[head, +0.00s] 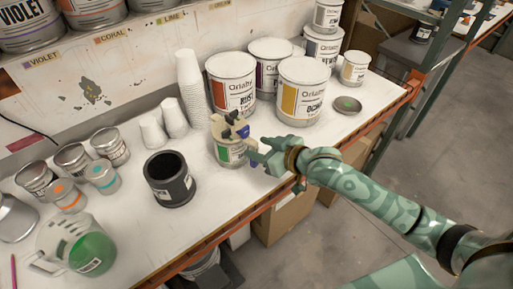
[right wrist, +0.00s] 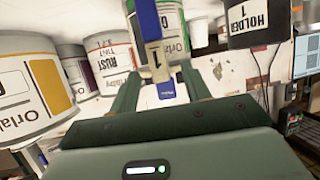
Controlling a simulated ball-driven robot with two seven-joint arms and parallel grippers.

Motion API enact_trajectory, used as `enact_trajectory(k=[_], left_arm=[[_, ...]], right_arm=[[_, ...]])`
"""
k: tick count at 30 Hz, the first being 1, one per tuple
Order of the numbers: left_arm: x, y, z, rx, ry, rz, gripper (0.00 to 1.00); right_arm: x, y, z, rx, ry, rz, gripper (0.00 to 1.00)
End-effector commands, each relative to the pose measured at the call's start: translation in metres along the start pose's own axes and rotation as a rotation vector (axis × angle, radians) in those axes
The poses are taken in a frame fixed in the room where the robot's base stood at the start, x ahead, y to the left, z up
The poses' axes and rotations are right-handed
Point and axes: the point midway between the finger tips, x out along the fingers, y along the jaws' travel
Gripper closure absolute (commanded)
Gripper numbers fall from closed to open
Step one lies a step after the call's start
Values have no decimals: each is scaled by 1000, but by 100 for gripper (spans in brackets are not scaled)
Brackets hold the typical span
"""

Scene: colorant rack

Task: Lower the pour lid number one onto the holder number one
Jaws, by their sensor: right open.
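The pour lid number one (head: 217,123) is cream with dark and blue parts. It sits at the top of a small green-labelled can (head: 231,154); whether it is seated there I cannot tell. In the right wrist view, the lid's part marked "1" (right wrist: 153,53) lies between my right gripper's fingers. My right gripper (head: 247,143) is open around this part, partly hiding the lid in the head view. The holder number one (head: 178,190) is a black open cup, standing left of the can. Its "HOLDER 1" label (right wrist: 255,22) shows in the right wrist view. My left gripper is not in view.
Stacked white cups (head: 188,85) and large paint cans (head: 303,90) stand behind the gripper. Small tins (head: 72,158) and a jug of green liquid (head: 90,250) stand at the left. A loose round lid (head: 347,104) lies at right. Bare bench surrounds the holder.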

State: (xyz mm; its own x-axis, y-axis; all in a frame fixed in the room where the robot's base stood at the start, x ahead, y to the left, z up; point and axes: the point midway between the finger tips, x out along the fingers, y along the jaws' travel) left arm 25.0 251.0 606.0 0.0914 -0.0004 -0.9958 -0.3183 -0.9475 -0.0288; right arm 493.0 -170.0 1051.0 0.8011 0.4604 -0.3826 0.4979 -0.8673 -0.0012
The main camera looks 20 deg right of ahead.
Motion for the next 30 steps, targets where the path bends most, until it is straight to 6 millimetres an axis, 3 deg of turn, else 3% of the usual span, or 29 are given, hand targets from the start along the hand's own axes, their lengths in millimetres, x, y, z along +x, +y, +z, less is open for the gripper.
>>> enact_trajectory(k=[6, 14, 15, 20, 22, 23, 24, 25, 30], left_arm=[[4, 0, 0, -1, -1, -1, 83], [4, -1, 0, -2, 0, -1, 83], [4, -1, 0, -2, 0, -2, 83], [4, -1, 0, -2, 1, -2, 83], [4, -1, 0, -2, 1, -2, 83], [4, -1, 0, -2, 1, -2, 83], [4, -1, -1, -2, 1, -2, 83], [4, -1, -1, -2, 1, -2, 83], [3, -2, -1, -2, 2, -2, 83]], right_arm=[[19, 0, 0, -1, 0, 0, 53], [20, 0, 0, -1, -1, 1, 53], [20, 0, 0, -1, -1, 1, 55], [20, 0, 0, -1, -1, 1, 100], [20, 0, 0, -1, -1, 1, 100], [20, 0, 0, -1, -1, 1, 87], [20, 0, 0, -1, -1, 1, 98], [20, 0, 0, -1, -1, 1, 100], [20, 1, 0, -1, -1, 1, 100]])
